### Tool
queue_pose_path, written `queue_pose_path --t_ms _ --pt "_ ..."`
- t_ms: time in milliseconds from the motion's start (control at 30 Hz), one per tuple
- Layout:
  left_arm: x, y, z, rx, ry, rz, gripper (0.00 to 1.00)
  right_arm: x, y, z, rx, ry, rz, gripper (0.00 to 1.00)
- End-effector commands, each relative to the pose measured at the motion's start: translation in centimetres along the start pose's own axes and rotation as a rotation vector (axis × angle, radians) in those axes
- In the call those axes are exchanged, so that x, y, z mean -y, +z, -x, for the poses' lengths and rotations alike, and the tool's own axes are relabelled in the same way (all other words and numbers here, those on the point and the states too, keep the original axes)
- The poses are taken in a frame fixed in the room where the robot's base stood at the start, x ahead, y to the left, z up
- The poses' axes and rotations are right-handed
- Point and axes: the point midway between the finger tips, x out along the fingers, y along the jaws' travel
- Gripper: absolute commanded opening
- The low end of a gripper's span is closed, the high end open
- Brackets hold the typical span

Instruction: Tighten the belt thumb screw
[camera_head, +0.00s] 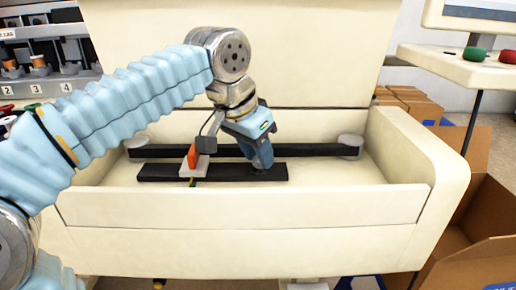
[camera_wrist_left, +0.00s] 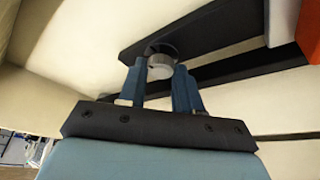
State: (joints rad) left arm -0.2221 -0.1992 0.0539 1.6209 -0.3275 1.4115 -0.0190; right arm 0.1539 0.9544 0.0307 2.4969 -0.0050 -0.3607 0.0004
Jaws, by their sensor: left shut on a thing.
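My left gripper (camera_head: 262,162) points down into the cream tray-like housing, at the right part of a flat black bar (camera_head: 220,175). In the left wrist view its two blue fingers (camera_wrist_left: 161,76) are shut on a round silver thumb screw (camera_wrist_left: 160,66) on the black bar. In the head view the fingers hide the thumb screw. A black belt (camera_head: 310,151) runs behind the bar between two pale rollers (camera_head: 350,147). My right gripper is not in view.
An orange piece (camera_head: 192,156) on a white block (camera_head: 199,170) sits across the bar, left of my gripper. The housing's front wall (camera_head: 240,210) stands in front. Green (camera_head: 474,54) and red (camera_head: 503,56) buttons are at right, above open cardboard boxes (camera_head: 485,225).

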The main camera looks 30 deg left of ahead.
Motion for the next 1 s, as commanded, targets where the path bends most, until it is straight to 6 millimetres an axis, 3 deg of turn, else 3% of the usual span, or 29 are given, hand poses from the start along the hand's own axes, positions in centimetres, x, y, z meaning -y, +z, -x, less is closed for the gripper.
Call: queue_pose_path --t_ms 333,867,900,1000 --pt "0.18 -0.06 0.09 -0.001 0.053 -0.13 0.03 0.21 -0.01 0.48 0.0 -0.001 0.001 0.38" --pt "0.21 -0.04 0.04 -0.001 0.063 -0.155 0.03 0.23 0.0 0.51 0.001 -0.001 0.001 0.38" --pt "0.21 -0.04 0.04 -0.001 0.063 -0.155 0.35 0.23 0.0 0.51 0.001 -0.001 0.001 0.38" --pt "0.2 -0.03 0.03 0.0 0.063 -0.155 0.5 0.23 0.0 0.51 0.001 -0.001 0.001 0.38"
